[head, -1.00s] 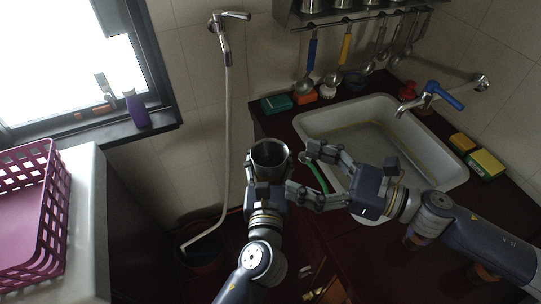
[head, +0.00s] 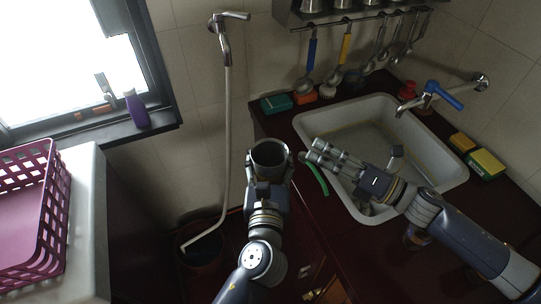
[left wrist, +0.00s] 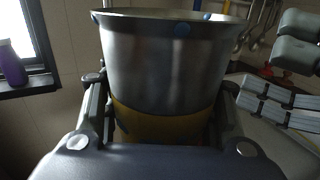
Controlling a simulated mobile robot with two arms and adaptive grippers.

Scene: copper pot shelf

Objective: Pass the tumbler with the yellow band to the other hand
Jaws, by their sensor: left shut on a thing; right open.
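The metal tumbler (head: 270,153) is upright in my left gripper, its open rim facing up. In the left wrist view the tumbler (left wrist: 165,65) shows its yellow band (left wrist: 160,124) low on the body, between the fingers of my left gripper (left wrist: 160,112), which is shut on it. My right gripper (head: 312,154) is open and empty, just right of the tumbler in the head view, fingers pointing at it. Part of the right gripper (left wrist: 285,85) also shows at the right edge of the left wrist view. A gap separates it from the tumbler.
A sink (head: 458,172) is set in the dark red counter (head: 345,262), behind and below my right gripper. A green curved thing (head: 317,178) lies at the counter's left edge. A blue-handled tap (head: 445,96) and sponges (head: 487,163) are at right. A purple basket (head: 60,215) stands far left.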

